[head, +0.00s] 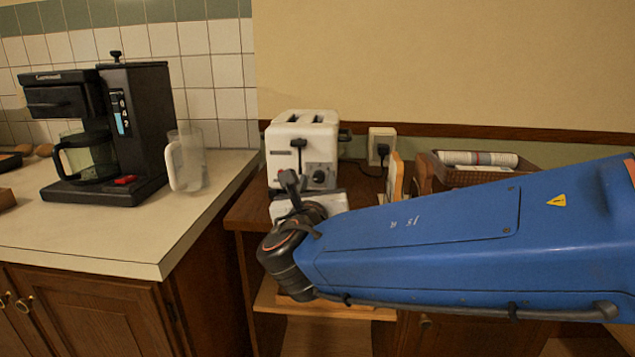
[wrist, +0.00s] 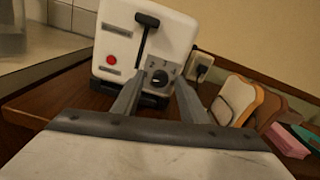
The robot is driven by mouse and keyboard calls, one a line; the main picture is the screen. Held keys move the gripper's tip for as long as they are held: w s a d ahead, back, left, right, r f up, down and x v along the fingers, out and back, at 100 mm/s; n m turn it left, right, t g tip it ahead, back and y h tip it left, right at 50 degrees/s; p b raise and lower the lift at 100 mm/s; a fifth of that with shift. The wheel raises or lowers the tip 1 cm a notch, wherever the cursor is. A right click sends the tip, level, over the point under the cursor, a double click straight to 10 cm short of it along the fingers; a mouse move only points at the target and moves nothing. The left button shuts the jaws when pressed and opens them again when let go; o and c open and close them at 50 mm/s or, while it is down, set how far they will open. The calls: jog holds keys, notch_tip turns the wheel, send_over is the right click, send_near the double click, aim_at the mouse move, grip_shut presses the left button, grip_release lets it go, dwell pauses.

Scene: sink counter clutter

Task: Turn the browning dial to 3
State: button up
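The white toaster (head: 303,143) stands on the lower wooden counter, with two slots on top and a dark lever on its front. Its browning dial (head: 319,176) is a dark round knob low on the front, right of the lever. In the wrist view the dial (wrist: 160,77) sits on a grey plate with small numerals around it. I cannot tell which one it points to. My gripper (wrist: 158,88) is open, its two grey fingers apart on either side of the dial in that view. Whether they touch it is unclear. In the head view my arm partly hides the gripper.
A black coffee maker (head: 120,130) and a clear pitcher (head: 186,160) stand on the left counter. Bread slices (wrist: 238,98) stand right of the toaster. A wall outlet (head: 382,145) with a plug is behind. A basket (head: 470,174) holds a rolled paper.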

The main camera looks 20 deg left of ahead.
jog(key=shift+w, duration=0.2)
grip_shut()
